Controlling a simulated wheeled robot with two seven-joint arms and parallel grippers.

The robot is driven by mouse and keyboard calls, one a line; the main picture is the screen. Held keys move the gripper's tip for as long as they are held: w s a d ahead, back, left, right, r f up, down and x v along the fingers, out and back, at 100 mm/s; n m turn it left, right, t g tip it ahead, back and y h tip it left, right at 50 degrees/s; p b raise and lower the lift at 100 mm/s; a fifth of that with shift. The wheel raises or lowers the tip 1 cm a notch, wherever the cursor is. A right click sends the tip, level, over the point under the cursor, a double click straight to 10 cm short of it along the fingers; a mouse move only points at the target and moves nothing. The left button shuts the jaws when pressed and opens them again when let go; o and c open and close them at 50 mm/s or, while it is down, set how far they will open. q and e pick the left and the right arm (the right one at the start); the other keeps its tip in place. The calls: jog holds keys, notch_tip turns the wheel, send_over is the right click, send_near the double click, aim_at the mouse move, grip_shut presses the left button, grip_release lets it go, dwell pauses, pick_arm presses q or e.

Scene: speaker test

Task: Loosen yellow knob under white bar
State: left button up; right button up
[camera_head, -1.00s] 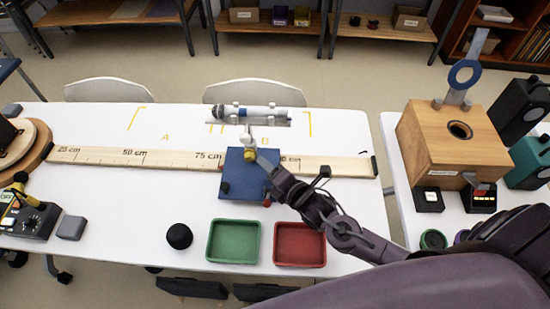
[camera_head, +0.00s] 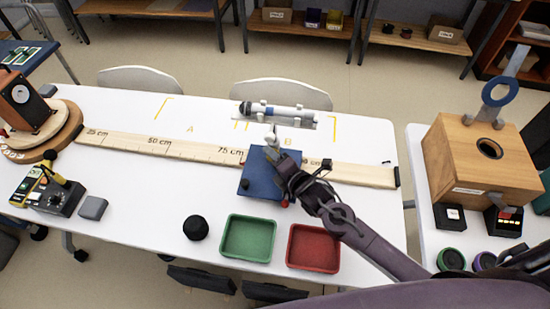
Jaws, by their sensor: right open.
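A blue block (camera_head: 257,179) sits across the wooden ruler (camera_head: 190,150) on the white table. A short white bar (camera_head: 270,136) stands at the block's far edge, below a grey-white cylinder with a blue band (camera_head: 282,112). My right gripper (camera_head: 274,155) is open over the block's upper part, its tips close to the foot of the white bar. The yellow knob is not clearly visible now; the gripper seems to cover it. I cannot tell whether the fingers touch it. My left gripper is not in view.
A green tray (camera_head: 225,253), a red tray (camera_head: 292,260) and a black round object (camera_head: 196,228) lie in front of the block. A wooden box with a hole (camera_head: 460,175) stands on the right-hand table.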

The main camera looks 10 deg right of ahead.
jog(key=c, duration=1)
jog(key=shift+r, duration=0.15)
jog(key=n+g+h+p, duration=0.1)
jog(key=p, duration=0.2)
jog(key=n+g+h+p, duration=0.1)
jog(key=p, duration=0.2)
jog(key=shift+w+a+r+h+p, duration=0.1)
jog(key=shift+a+r+h+p, duration=0.05)
jog(key=shift+r+h+p, duration=0.2)
jog(key=shift+n+g+p, duration=0.3)
jog(key=shift+p, duration=0.05)
jog(key=shift+f+h, duration=0.25)
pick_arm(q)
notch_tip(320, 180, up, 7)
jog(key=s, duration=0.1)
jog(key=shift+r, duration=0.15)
pick_arm(e)
jog(key=o, duration=1)
